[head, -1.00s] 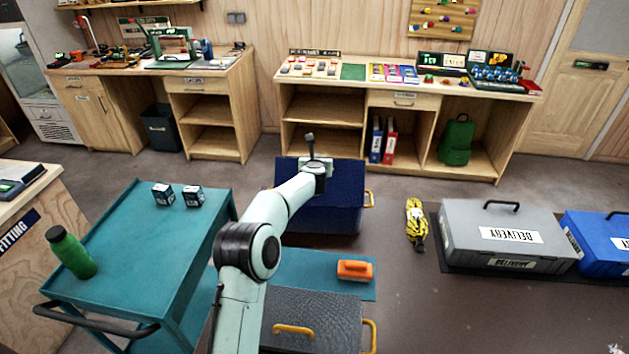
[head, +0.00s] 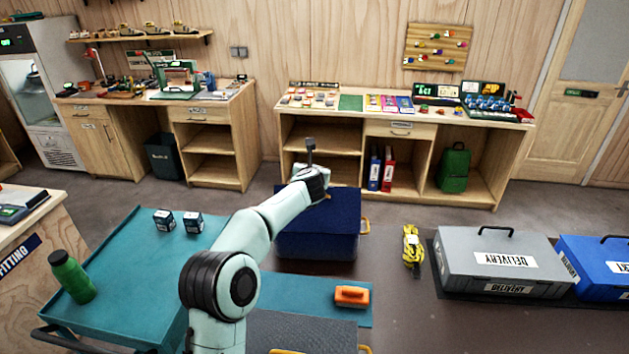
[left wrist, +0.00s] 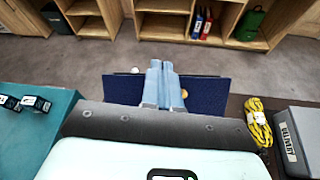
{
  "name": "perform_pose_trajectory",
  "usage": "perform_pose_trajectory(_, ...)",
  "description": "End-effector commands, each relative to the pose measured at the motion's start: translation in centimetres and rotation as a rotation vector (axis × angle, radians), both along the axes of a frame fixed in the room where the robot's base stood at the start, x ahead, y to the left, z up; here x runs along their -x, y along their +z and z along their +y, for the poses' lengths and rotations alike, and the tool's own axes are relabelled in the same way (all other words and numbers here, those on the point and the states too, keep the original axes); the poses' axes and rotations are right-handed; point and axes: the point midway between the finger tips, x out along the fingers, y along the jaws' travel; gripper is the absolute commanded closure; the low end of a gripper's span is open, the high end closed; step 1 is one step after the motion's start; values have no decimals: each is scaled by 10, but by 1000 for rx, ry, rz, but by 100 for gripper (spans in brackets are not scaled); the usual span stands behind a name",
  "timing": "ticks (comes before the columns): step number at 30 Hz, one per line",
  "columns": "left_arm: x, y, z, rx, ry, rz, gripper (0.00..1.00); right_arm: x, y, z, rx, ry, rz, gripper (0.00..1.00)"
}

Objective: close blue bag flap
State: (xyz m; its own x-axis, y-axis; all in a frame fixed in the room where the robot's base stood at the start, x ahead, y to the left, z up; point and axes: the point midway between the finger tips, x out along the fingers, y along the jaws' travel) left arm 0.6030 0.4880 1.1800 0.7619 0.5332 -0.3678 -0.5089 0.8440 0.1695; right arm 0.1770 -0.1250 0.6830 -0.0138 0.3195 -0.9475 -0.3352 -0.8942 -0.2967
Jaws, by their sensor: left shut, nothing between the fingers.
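The dark blue bag (head: 318,245) stands on the floor mat in the middle of the head view, with a yellow handle at its right side. Its blue upper panel (left wrist: 210,95) shows behind my fingers in the left wrist view. I cannot tell whether the flap lies fully down. My left gripper (left wrist: 161,66) is shut and empty, its light blue fingers in front of the panel. In the head view its hand is at the bag's far upper edge, fingertips not clear. I cannot tell whether they touch. My right gripper is not in view.
A teal cart (head: 130,270) with two small boxes and a green bottle (head: 72,277) stands left. An orange case (head: 352,296) lies on a teal mat in front. A yellow rope bundle (head: 412,248) and grey delivery case (head: 500,262) are right. Shelving stands behind.

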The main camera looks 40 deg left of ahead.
Motion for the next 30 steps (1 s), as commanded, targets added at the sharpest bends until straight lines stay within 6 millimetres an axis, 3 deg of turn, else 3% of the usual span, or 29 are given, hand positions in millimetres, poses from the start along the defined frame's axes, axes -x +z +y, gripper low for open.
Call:
perform_pose_trajectory(1, 17, -38, -2, -120, -31, 108, 100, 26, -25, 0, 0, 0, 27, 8)
perform_pose_trajectory(6, 60, -107, -5, -801, -201, 570, 100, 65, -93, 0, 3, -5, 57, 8)
perform_pose_trajectory(12, 85, -129, -27, -1686, -326, 1107, 100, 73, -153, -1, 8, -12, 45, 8)
perform_pose_trajectory(16, 92, -132, -50, -2130, -303, 1367, 100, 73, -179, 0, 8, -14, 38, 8)
perform_pose_trajectory(21, 95, -132, -72, -2440, -229, 1553, 100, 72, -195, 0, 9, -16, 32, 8)
perform_pose_trajectory(25, 93, -129, -76, -2505, -204, 1592, 100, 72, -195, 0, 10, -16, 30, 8)
perform_pose_trajectory(30, 77, -122, -65, -2504, -201, 1594, 100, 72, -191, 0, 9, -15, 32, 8)
